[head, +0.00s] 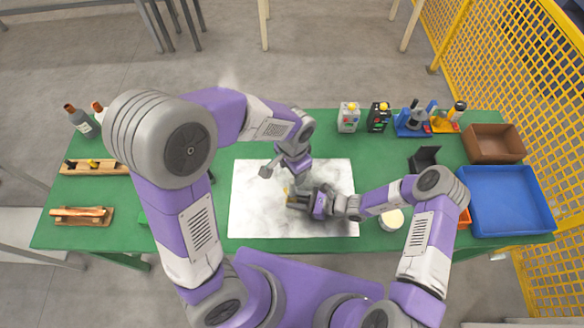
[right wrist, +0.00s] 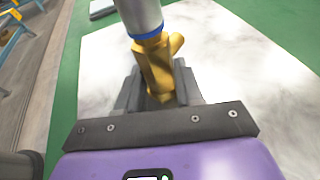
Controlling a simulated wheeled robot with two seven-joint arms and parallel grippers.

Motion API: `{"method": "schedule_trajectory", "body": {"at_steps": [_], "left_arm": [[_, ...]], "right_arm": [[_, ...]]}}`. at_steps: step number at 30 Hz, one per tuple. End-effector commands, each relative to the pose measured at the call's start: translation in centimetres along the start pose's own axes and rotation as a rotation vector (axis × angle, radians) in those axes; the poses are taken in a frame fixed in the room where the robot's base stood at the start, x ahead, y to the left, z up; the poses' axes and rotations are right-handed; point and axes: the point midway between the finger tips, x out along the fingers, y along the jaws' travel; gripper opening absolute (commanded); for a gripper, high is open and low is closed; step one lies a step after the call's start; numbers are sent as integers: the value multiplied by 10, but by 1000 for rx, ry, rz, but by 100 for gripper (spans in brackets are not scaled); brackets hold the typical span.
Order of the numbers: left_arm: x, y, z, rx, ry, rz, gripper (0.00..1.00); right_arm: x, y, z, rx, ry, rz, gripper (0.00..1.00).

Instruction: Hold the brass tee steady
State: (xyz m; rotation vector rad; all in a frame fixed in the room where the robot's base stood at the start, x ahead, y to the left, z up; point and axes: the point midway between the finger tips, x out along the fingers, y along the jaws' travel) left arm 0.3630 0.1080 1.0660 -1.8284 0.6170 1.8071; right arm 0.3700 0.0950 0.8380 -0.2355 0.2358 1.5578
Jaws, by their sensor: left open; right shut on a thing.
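The brass tee (right wrist: 157,68) stands between the dark fingers of my right gripper (right wrist: 158,92), which is shut on it. A silver cylinder (right wrist: 139,14) with a blue ring at its lower end meets the top of the tee; its upper part is cut off by the frame. In the head view the tee (head: 286,190) is a small yellow spot at the tip of my right gripper (head: 293,198), over the white marbled mat. My left gripper (head: 284,169) is open, above and close to the tee; its fingertips are hard to make out.
The white mat (head: 254,215) lies on a green table (head: 375,165). A blue tray (head: 505,200) and a brown bin (head: 494,143) are at the right. Small bottles and devices (head: 411,121) line the back edge. Wooden racks (head: 82,216) are at the left. The mat is otherwise bare.

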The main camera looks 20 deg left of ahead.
Motion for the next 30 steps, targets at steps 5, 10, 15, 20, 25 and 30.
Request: {"method": "schedule_trajectory", "body": {"at_steps": [5, 10, 15, 20, 25, 30], "left_arm": [[0, 0, 0, 0, 0, 0, 59], [0, 0, 0, 0, 0, 0, 59], [0, 0, 0, 0, 0, 0, 59], [0, 0, 0, 0, 0, 0, 59], [0, 0, 0, 0, 0, 0, 59], [0, 0, 0, 0, 0, 0, 59]], "right_arm": [[0, 0, 1, -1, -3, 0, 19], [0, 0, 1, -1, -2, 0, 54], [0, 0, 1, -1, -1, 0, 66], [0, 0, 0, 0, -1, 0, 66], [-12, -1, 0, -1, 0, -2, 66], [-45, -2, 0, 0, 1, -5, 66]]}}
